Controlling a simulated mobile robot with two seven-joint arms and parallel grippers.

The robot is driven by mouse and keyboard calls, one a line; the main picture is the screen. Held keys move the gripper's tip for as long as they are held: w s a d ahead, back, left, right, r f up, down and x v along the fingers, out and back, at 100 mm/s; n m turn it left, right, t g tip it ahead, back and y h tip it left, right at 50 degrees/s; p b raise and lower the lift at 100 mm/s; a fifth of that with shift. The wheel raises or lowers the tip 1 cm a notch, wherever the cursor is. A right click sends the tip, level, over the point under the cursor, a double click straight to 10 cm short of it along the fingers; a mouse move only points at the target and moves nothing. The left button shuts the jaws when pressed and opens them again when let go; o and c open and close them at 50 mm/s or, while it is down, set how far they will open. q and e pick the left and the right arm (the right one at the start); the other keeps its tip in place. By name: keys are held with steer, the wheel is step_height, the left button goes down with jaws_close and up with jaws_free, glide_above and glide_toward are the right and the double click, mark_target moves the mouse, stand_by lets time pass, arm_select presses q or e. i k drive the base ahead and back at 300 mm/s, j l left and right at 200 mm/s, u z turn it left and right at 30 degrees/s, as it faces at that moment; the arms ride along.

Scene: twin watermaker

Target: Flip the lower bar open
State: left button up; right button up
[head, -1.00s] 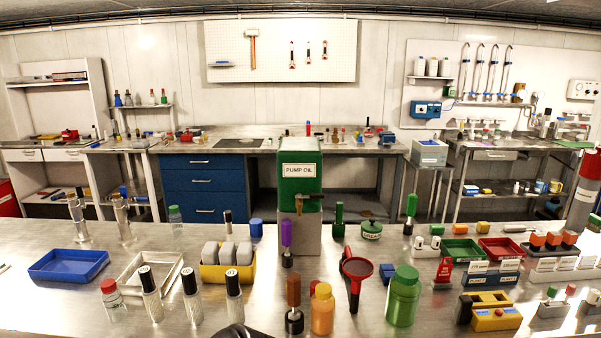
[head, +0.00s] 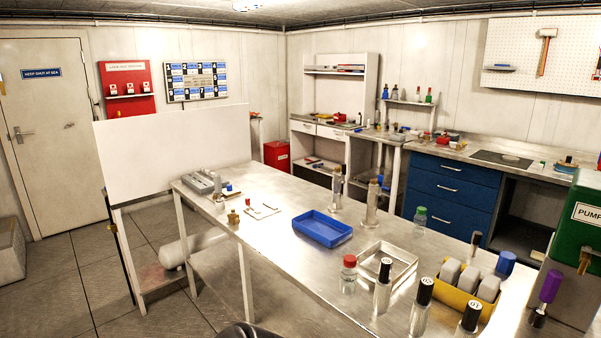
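I cannot pick out a lower bar with certainty in the head view. A small light fitting with thin bars (head: 262,210) lies on the left part of the steel bench (head: 290,270), too small to make out its parts. A small brass piece (head: 233,218) stands at the bench edge beside it. A grey block with several parts (head: 203,182) sits at the bench's far left end. Neither of my grippers is in view.
A blue tray (head: 322,227), a metal frame tray (head: 388,264) and several capped bottles stand on the bench. A white panel (head: 175,150) rises behind its left end. A red wall board (head: 128,88) and a door (head: 45,130) are farther left. The floor at left is mostly clear.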

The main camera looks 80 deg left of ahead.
mark_target(325, 168)
steer(key=u, duration=1.55)
steer(key=j+u, duration=0.4)
steer(key=i+j+u, duration=0.2)
steer(key=j+u, duration=0.2)
steer(key=i+j+u, duration=0.2)
steer(key=j+u, duration=0.2)
steer(key=i+j+u, duration=0.25)
steer(key=j+u, duration=0.15)
steer(key=i+j+u, duration=0.25)
steer(key=u, duration=0.15)
steer(key=i+j+u, duration=0.6)
steer(key=i, duration=1.1)
steer(key=i+l+u, duration=0.25)
steer(key=i, duration=1.1)
steer(key=i+j+z, duration=0.2)
steer(key=i, duration=0.45)
steer(key=i+z, duration=0.2)
steer(key=i, duration=0.5)
steer(key=i+z, duration=0.45)
steer(key=i+j+z, duration=0.15)
steer(key=i+z, duration=0.25)
steer(key=i, duration=0.25)
